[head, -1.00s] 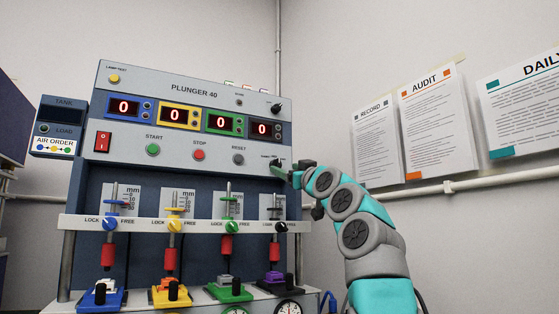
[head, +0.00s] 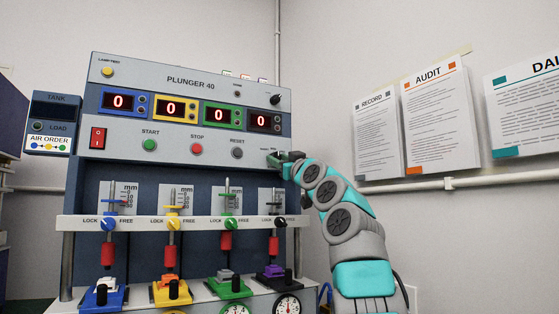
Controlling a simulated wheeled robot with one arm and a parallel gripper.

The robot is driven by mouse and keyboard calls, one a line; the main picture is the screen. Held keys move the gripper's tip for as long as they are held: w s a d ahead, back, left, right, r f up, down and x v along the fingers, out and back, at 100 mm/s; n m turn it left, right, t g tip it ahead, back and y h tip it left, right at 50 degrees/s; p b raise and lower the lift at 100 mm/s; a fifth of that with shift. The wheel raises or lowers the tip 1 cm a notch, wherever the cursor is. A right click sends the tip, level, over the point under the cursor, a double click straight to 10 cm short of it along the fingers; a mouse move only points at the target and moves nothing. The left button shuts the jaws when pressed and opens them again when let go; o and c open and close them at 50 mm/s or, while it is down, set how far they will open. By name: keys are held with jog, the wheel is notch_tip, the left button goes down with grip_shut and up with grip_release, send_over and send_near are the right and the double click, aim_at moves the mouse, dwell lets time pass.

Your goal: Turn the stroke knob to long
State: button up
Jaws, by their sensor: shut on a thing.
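Another black knob (head: 275,99) sits free at the panel's upper right.
Below the panel, a white rail (head: 150,223) carries several LOCK/FREE knobs, with colored plungers beneath. A RESET button (head: 237,153) is just left of my gripper. A wall with papers (head: 435,115) and a pipe (head: 480,180) lies to the right.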

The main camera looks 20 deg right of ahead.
grip_shut()
jog(key=shift+m, duration=0.5)
jog(key=m+h+p, duration=0.1)
jog(key=m, duration=0.1)
jog(key=m+h+p, duration=0.1)
jog(key=m, duration=0.1)
jog(key=m+h+p, duration=0.1)
jog(key=m, duration=0.1)
jog(key=shift+a+r+m+g+h, duration=0.3)
jog(key=shift+r+h, duration=0.1)
jog(key=m+h+p, duration=0.1)
jog(key=m, duration=0.1)
jog(key=m+p, duration=0.1)
jog(key=p, duration=0.1)
jog(key=shift+d+f+m+g+h, duration=0.15)
jog(key=shift+m+g+h, duration=0.25)
jog(key=shift+m+h+p, duration=0.3)
jog(key=shift+m+h, duration=0.1)
jog(key=shift+m, duration=0.7)
jog(key=shift+m+g, duration=0.3)
jog(key=shift+g, duration=0.1)
